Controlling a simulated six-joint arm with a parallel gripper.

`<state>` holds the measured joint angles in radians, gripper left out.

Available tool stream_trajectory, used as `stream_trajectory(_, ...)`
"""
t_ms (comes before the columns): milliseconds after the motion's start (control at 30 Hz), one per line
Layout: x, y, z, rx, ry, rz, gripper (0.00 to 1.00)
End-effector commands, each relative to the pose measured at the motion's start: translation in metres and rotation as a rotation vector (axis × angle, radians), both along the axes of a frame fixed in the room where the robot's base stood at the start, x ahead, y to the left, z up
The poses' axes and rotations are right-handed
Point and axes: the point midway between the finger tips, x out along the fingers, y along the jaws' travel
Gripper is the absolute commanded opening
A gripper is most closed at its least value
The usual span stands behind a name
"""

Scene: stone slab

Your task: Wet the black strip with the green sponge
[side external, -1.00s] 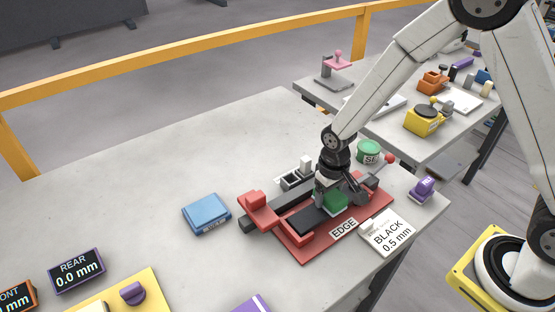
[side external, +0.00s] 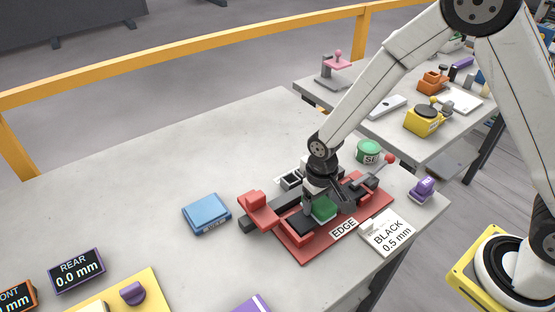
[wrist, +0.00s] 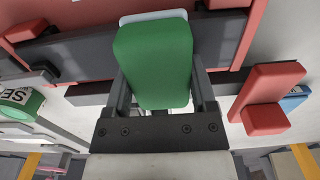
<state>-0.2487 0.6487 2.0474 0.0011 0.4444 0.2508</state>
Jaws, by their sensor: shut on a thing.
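The green sponge (side external: 323,209) is held between the fingers of my gripper (side external: 321,203), which is shut on it. In the wrist view the sponge (wrist: 155,62) fills the space between the jaws of my gripper (wrist: 158,85). The black strip (side external: 299,222) lies in the red fixture (side external: 306,252) labelled EDGE. The sponge is low over the strip's middle part; I cannot tell whether it touches. The strip is partly hidden by the sponge and gripper.
A red clamp block (side external: 261,207) stands at the fixture's left end. A blue box (side external: 206,213) lies to the left, and a green round tin (side external: 368,151) stands behind right. A card reading BLACK 0.5 mm (side external: 388,234) lies in front. The slab's left middle is clear.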

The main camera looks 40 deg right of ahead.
Motion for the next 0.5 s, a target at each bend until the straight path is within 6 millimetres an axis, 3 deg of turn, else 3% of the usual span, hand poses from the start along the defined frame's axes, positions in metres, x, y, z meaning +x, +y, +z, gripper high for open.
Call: stream_trajectory(500,0.0,-0.03,0.001,-0.001,0.001,-0.001,0.25)
